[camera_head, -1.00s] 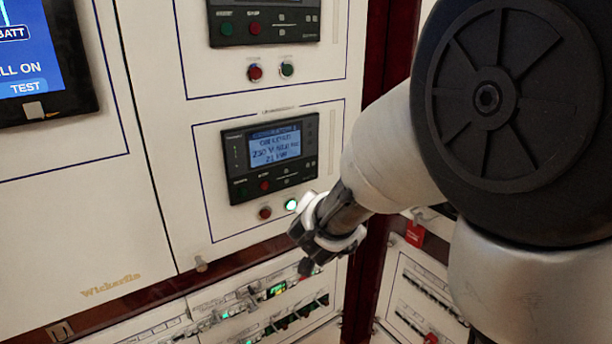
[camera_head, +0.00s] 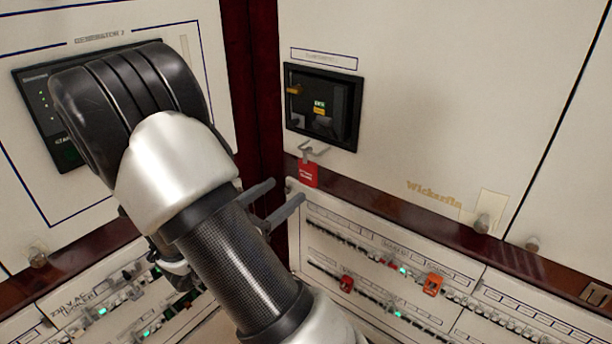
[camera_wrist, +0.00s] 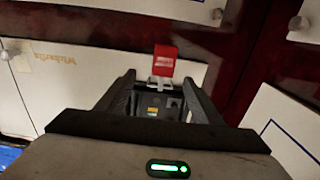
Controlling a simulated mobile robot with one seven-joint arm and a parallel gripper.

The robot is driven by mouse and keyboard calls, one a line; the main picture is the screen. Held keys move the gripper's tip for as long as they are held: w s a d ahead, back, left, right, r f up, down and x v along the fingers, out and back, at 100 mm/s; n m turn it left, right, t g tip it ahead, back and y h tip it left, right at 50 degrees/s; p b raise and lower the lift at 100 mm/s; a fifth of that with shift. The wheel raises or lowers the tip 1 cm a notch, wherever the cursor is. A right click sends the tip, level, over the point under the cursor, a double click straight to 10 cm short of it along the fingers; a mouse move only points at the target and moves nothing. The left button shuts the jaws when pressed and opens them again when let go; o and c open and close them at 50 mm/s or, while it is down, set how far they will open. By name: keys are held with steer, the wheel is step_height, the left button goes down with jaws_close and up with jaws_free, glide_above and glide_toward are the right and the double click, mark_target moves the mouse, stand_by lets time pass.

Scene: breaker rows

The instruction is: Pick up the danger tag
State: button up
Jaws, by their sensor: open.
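The danger tag (camera_head: 308,174) is a small red tag with white lettering. It hangs from a grey hook (camera_head: 313,150) below a black breaker window, close to the panel corner. In the wrist view the red tag (camera_wrist: 165,56) shows just beyond the fingertips, near the middle, with the pale hook (camera_wrist: 162,82) beside it. My gripper (camera_head: 287,190) is open and empty, its two fingers pointing toward the tag from the left and slightly below. In the wrist view my gripper (camera_wrist: 159,78) has its fingers apart, with the tag ahead of them and not gripped.
The black breaker window (camera_head: 322,106) is set in the white panel above the hook. A dark red rail (camera_head: 400,205) runs beneath. Breaker rows (camera_head: 390,265) lie below, with a red piece (camera_head: 346,284) and an orange piece (camera_head: 432,284) on them. A knob (camera_head: 482,223) stands to the right.

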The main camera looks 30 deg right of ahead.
mark_target(306, 172)
steer(key=x, duration=0.6)
steer(key=shift+b, duration=0.4)
steer(key=shift+w+b+x, duration=0.25)
steer(key=shift+b+x, duration=0.15)
steer(key=shift+x, duration=1.05)
steer(key=shift+w+b+x, duration=0.2)
steer(key=shift+b+x, duration=0.15)
steer(key=shift+x, duration=1.05)
steer(key=shift+a, duration=0.2)
steer(key=c, duration=1.1)
